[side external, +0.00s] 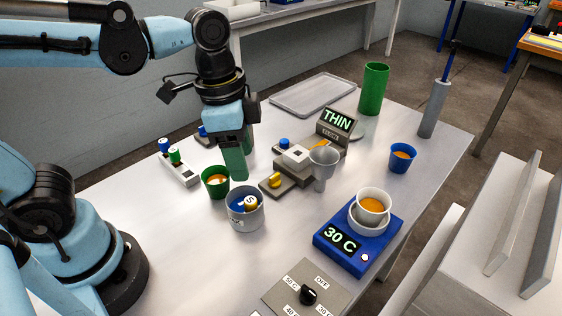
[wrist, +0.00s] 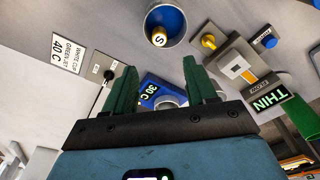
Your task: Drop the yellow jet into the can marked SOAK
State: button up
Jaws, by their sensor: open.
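A grey can (side external: 245,219) with a blue inside stands at the middle of the bench; its side lettering is too small to read. A yellow piece with a pale face marked S (side external: 250,202) rests inside it; both also show at the top of the wrist view, the can (wrist: 184,25) and the piece (wrist: 159,37). Another yellow piece (side external: 275,181) lies on a small grey pad right of the can, also in the wrist view (wrist: 208,40). I cannot tell which is the jet. My gripper (side external: 242,162) is open, fingers apart and empty, above and behind the can.
A green cup (side external: 215,190) stands close left of the can. A funnel (side external: 323,160) and the THIN display (side external: 337,121) are right. A white rack (side external: 180,171) has green and blue pieces.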

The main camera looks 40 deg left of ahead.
jog(key=shift+s+a+r, duration=0.1)
jog(key=shift+r, duration=1.1)
jog(key=shift+s+a+r, duration=0.1)
jog(key=shift+r, duration=1.05)
jog(key=shift+f, duration=0.1)
jog(key=w+a+f+n+t+y, duration=0.1)
jog(key=w+a+f+n+t, duration=0.1)
jog(key=a+f+n+t, duration=0.4)
jog(key=a+n, duration=0.1)
jog(key=n, duration=0.2)
jog(key=shift+w+a, duration=0.3)
jog(key=shift+a, duration=0.05)
